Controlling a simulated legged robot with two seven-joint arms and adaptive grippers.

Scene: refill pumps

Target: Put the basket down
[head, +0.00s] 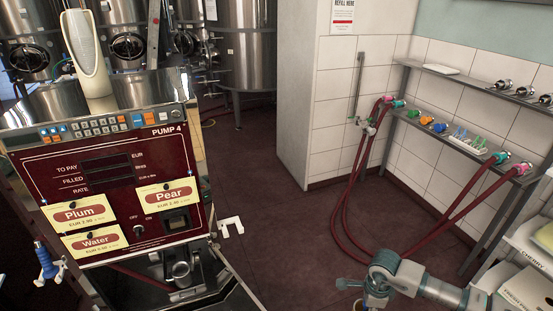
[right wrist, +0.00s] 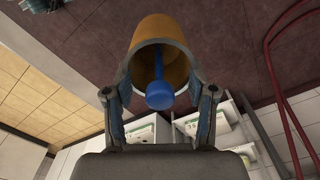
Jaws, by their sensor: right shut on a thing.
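My right gripper (head: 362,298) is low at the bottom right of the head view, over the dark red floor. In the right wrist view my right gripper (right wrist: 163,88) is shut on an orange-brown, round, open container, which I take as the basket (right wrist: 160,38). Its fingers sit on both sides of the rim. A blue piece with a rounded end (right wrist: 159,95) shows in its opening. In the head view only a small bit of the basket (head: 359,304) shows below the gripper. My left gripper is not in view.
A pump marked Pump 4 (head: 110,150) stands at the left with a pale oval object (head: 88,55) on top. Red hoses (head: 345,200) hang from the wall shelf (head: 455,138) beyond my right arm. White boxes (head: 525,262) stand at the right edge. The middle floor (head: 270,215) is clear.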

